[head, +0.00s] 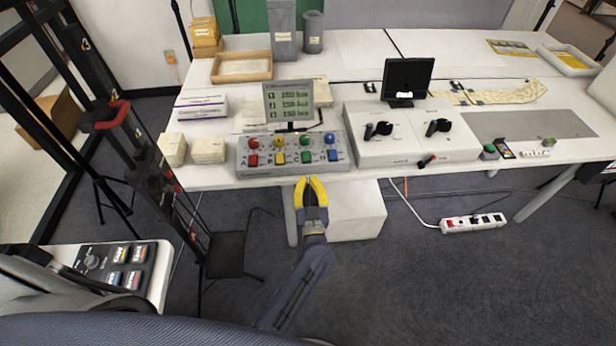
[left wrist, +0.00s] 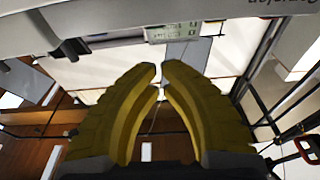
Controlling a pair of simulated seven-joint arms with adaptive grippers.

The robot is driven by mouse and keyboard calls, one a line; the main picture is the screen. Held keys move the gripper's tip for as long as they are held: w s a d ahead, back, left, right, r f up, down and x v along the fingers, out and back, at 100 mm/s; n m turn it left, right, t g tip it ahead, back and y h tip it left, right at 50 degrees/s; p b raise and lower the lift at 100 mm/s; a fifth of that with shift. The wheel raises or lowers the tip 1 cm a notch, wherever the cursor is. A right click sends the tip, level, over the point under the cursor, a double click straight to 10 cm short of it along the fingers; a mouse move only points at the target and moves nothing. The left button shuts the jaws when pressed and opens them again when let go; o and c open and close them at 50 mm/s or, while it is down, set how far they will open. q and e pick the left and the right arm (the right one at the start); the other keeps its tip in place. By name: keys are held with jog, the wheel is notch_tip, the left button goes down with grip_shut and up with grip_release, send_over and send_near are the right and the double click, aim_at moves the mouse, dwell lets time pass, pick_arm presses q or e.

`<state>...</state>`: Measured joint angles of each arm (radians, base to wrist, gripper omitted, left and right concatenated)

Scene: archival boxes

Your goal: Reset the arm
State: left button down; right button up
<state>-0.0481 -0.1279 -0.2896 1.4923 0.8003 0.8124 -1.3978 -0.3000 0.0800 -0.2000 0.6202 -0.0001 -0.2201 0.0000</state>
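My left gripper (head: 311,182) has yellow fingers and a dark body. In the head view it stands just in front of the table's front edge, below the button panel (head: 294,170), with its arm coming up from the bottom. In the left wrist view the two yellow fingers (left wrist: 160,75) lean towards each other with a narrow gap between their tips. Nothing shows between them. My right gripper is in neither view.
The white table (head: 360,66) holds a small screen (head: 289,101), a box with two black knobs (head: 412,135), a dark monitor (head: 407,78) and card boxes (head: 208,149). A power strip (head: 473,222) lies on the floor. A black frame (head: 125,120) stands at left.

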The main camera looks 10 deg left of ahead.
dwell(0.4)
